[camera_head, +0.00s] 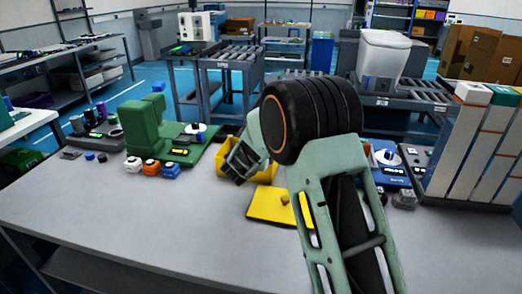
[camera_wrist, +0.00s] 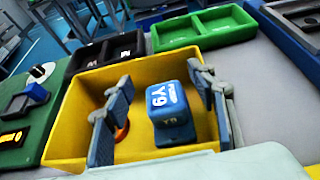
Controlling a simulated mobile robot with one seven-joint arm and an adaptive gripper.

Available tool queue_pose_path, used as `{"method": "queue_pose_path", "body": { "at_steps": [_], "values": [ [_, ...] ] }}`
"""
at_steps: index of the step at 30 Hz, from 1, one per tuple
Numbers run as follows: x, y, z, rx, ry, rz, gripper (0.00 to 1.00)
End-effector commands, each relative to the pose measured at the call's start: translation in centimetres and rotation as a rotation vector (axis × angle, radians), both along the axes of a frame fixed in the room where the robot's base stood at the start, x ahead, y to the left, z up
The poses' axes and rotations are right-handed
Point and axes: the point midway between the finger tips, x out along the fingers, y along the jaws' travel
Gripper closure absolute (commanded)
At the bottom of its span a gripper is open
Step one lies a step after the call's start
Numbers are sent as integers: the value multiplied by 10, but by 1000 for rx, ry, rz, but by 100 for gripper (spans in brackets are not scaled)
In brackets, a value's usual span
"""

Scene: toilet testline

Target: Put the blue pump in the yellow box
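The yellow box (camera_wrist: 75,105) fills the middle of the wrist view, and part of it shows in the head view (camera_head: 264,175) behind my gripper (camera_head: 240,163). A blue pump (camera_wrist: 172,108) marked Y9 is inside the box outline, upright, apparently on its floor. An orange round part (camera_wrist: 122,131) lies left of it, partly hidden. My gripper's two fingers (camera_wrist: 158,88) reach over the box on both sides of the pump. They are spread, with a clear gap on the left and a narrower one on the right. This pump is hidden in the head view.
A yellow lid-like plate (camera_head: 272,206) lies in front of the box. White, orange and blue blocks (camera_head: 151,168) stand by a green machine (camera_head: 146,128) on the left. A blue kit (camera_head: 388,170) and tall white-orange bins (camera_head: 470,140) are right. The table's front left is clear.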

Motion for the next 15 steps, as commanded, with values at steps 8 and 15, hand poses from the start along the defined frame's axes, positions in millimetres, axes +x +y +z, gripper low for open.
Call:
{"method": "queue_pose_path", "body": {
  "at_steps": [8, 15],
  "values": [
    [0, 0, 6, 0, 0, -1, 48],
    [-22, 6, 23, 1, -1, 3, 48]
  ]
}}
